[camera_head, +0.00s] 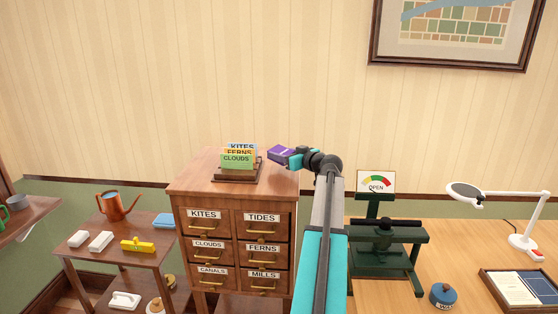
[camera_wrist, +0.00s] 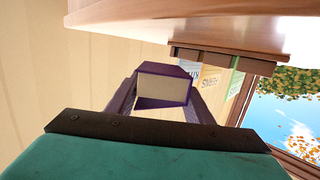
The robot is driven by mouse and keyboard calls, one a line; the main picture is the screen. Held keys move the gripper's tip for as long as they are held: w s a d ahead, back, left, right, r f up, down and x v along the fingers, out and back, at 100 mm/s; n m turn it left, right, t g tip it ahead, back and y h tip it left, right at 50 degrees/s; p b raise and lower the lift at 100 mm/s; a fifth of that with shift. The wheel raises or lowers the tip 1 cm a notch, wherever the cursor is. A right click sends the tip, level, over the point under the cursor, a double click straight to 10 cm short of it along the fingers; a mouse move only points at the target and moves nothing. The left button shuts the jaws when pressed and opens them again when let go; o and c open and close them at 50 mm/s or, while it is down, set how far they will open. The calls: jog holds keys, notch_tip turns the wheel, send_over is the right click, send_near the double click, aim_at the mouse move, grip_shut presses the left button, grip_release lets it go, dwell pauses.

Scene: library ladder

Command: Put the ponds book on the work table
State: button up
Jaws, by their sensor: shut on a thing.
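My gripper (camera_head: 294,157) is shut on a small purple book (camera_head: 279,153) and holds it in the air by the top right of the card cabinet. In the wrist view the purple book (camera_wrist: 180,71) sits between the fingers of my gripper (camera_wrist: 165,100), with its cream page edge facing the camera. I cannot read a title, so I cannot tell whether it is the ponds book. The work table (camera_head: 450,250) is the light wood top at the right. My arm crosses in front of its left end.
The cabinet (camera_head: 190,182) bears a card holder (camera_head: 237,174) with labelled cards. The table holds a dark green press (camera_head: 390,257), a white lamp (camera_head: 525,240), a blue round weight (camera_head: 443,295) and a tray (camera_head: 492,285). Bare wood shows around mid-table. A low brown stand (camera_head: 125,255) is at left.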

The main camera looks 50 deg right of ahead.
aim_at(280, 167)
jog(key=shift+w+d, duration=0.2)
jog(key=shift+w, duration=0.05)
jog(key=shift+w+d, duration=0.35)
jog(key=shift+w, duration=0.1)
jog(key=shift+w+f+p, duration=0.15)
jog(key=shift+f+p, duration=0.5)
jog(key=shift+f, duration=1.2)
jog(key=o, duration=1.1)
jog(key=shift+f, duration=0.15)
